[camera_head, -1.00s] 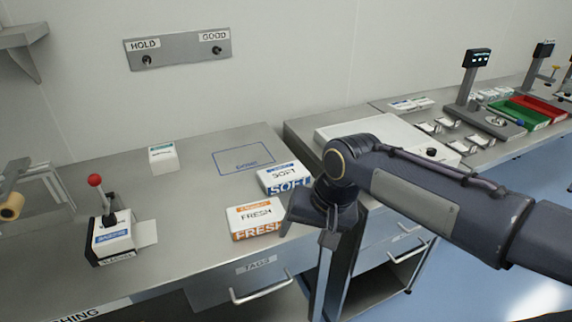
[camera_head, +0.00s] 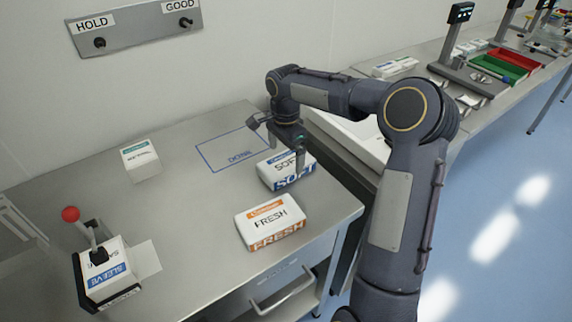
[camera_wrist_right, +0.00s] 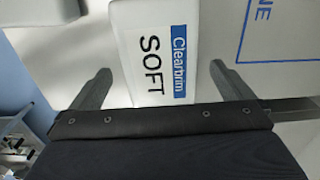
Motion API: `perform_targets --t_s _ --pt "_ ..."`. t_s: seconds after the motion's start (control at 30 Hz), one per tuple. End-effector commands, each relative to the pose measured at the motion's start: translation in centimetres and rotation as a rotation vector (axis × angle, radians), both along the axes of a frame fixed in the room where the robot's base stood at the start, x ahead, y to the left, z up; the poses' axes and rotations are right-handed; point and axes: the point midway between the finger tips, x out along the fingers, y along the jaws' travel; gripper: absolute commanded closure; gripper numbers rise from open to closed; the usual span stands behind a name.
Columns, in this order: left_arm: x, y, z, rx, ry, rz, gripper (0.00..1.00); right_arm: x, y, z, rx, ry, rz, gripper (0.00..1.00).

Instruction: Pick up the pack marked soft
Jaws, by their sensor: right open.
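The pack marked SOFT (camera_head: 279,177) is white with a blue label. It lies flat on the steel table near the right edge, just right of the blue DONE outline. My right gripper (camera_head: 278,146) is above it, with its far finger towards the outline and its near finger in front of the pack's lettering. In the right wrist view the SOFT pack (camera_wrist_right: 158,50) shows between the two spread fingers, with space on either side. The jaws are open and empty. Whether the fingertips are below the pack's top is unclear. My left gripper is not in view.
The orange-lettered FRESH pack (camera_head: 270,222) lies close in front of the SOFT pack. A white box (camera_head: 141,160) stands at the back left, and a red-knobbed lever device (camera_head: 98,262) at the front left. The DONE outline (camera_head: 232,150) is bare. The middle of the table is free.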

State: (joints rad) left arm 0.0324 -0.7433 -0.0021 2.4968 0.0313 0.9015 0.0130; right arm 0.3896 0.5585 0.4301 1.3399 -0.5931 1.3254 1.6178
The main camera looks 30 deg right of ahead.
Motion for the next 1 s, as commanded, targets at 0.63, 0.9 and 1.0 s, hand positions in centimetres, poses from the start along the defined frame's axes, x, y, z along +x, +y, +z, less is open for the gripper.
perform_targets --t_s 0.63,0.9,1.0 --pt "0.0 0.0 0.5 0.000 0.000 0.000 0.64 -0.1 -0.2 -3.5 0.000 0.000 0.002 0.17" --pt "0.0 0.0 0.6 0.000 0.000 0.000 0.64 -0.1 -0.2 -3.4 0.000 -0.001 0.002 0.50" --pt "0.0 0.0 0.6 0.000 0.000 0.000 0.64 -0.1 -0.2 -3.4 0.000 -0.001 0.002 0.50"
